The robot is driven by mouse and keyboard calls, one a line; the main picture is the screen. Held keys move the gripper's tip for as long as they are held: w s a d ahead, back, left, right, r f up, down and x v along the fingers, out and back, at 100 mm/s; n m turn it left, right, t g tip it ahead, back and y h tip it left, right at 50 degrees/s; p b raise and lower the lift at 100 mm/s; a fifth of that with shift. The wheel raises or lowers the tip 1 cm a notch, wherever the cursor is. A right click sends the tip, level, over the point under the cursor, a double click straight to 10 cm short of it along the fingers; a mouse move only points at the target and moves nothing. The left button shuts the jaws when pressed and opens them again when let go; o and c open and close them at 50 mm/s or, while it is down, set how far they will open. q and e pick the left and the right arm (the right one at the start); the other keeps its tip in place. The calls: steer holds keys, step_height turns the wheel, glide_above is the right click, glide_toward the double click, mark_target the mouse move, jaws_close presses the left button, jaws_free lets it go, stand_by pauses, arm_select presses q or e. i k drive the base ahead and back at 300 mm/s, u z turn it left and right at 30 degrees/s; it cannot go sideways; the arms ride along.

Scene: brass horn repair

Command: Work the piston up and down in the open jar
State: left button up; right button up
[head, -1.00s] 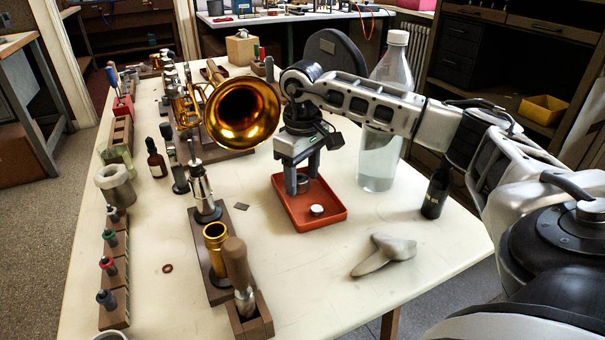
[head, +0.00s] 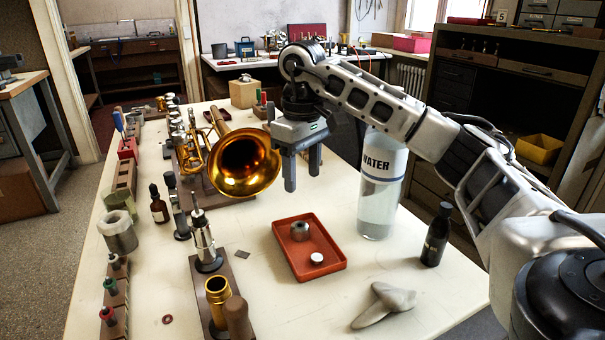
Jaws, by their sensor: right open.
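My right gripper (head: 302,180) is open and empty, its fingers pointing down above the far end of the red tray. The tray (head: 341,266) holds a short grey cylinder (head: 299,231) with a dark top and a small pale disc (head: 316,258). A grey, wide-mouthed jar (head: 120,238) stands at the left of the table, with a pale, greenish glass vessel close behind it. A silver piston-like part (head: 203,238) stands upright on a wooden block. I cannot tell for sure which parts are the task's piston and open jar. My left gripper is not in view.
A brass horn (head: 243,165) lies close left of my right gripper. A tall water bottle (head: 379,195) stands to its right. A dark bottle (head: 437,235) and a grey cloth (head: 385,305) are at the front right. The table between tray and wooden block is mostly clear.

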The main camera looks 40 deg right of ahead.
mark_target(198, 216)
steer(key=k, duration=1)
